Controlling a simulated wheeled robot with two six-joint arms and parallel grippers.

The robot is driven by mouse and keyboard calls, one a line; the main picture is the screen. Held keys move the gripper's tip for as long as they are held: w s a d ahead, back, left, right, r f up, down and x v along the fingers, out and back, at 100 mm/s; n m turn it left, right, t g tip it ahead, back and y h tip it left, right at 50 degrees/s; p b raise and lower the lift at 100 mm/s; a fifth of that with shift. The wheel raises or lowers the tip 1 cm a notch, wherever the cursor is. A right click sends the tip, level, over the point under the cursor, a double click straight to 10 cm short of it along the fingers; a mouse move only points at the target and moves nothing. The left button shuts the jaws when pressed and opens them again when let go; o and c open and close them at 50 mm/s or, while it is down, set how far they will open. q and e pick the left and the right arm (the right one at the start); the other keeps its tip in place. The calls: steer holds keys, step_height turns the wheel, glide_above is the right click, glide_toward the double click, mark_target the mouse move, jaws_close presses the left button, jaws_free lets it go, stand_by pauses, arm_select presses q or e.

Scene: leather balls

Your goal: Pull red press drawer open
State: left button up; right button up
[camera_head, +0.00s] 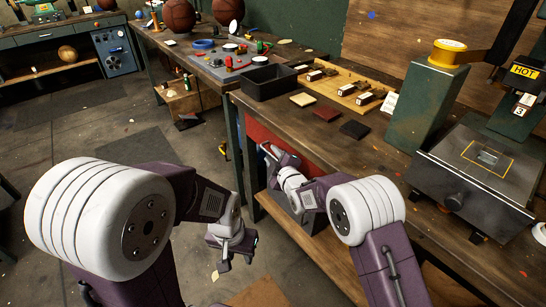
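A red drawer front (258,132) shows under the near edge of the wooden workbench, partly hidden behind my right arm. My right gripper (268,152) is close in front of this red face, pointing toward it. Its fingers are small and dark here, and I cannot tell whether they touch the drawer or hold a handle. No handle is clearly visible. My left gripper (235,260) hangs lower, over the floor to the left of the bench, away from the drawer. Its fingers look apart, with nothing between them.
The workbench (390,150) carries a black bin (269,82), a yellow wooden tray (345,88) and leather swatches (326,113). A hot press (470,165) stands at right. A lower wooden shelf (345,262) runs beneath. Open floor (130,125) lies left.

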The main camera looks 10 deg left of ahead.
jaws_close()
stand_by(1.3)
